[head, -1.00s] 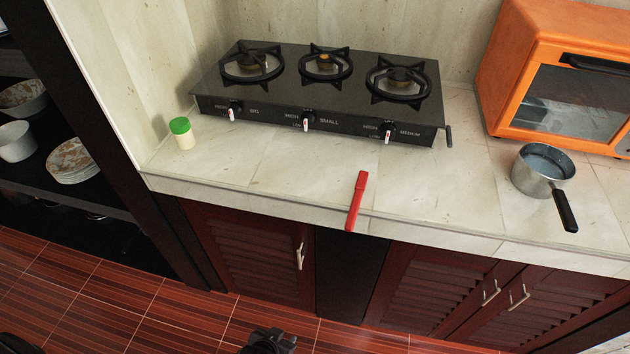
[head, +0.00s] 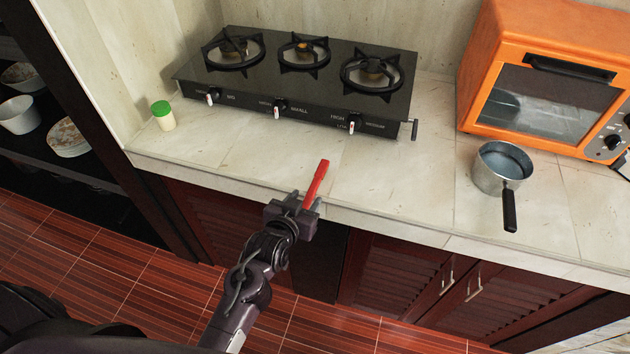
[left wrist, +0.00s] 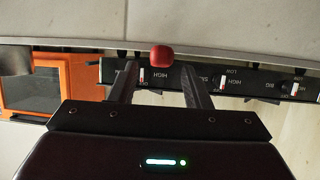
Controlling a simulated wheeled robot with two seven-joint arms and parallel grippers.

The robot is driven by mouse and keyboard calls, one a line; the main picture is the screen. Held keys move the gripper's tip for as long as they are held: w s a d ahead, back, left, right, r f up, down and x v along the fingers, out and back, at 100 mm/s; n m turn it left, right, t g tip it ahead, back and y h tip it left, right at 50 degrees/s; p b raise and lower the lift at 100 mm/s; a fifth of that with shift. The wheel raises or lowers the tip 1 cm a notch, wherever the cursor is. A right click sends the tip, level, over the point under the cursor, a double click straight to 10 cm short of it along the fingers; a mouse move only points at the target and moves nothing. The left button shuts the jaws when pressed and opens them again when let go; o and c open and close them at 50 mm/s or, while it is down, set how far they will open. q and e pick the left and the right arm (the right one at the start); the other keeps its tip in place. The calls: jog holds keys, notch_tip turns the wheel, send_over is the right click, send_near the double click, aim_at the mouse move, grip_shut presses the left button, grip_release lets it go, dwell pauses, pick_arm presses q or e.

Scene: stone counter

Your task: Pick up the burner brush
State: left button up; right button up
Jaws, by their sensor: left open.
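The burner brush (head: 316,184) is a slim red bar lying on the counter, with its near end towards the front edge. Its near end is partly hidden by my left gripper (head: 299,204) in the head view. My left gripper is open and empty at the counter's front edge, beside the brush's near end. In the left wrist view the brush's red end (left wrist: 161,57) shows just beyond the spread fingertips of my left gripper (left wrist: 159,78), roughly in line with the gap. Whether they touch cannot be told. My right gripper is not in view.
A black three-burner stove (head: 300,80) stands behind the brush. A green-lidded jar (head: 163,116) is to the left. A metal saucepan (head: 500,169) and an orange oven (head: 540,100) are to the right. The counter (head: 400,170) around the brush is clear.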

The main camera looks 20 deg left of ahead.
aim_at(310, 193)
pick_arm(q)
jog(key=shift+r+x, duration=0.2)
jog(key=shift+x, duration=0.95)
jog(key=shift+w+f, duration=0.25)
jog(key=shift+w, duration=0.15)
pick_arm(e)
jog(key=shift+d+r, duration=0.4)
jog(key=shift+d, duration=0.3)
pick_arm(q)
jog(key=shift+c, duration=0.3)
grip_shut()
jog(key=shift+r, duration=0.1)
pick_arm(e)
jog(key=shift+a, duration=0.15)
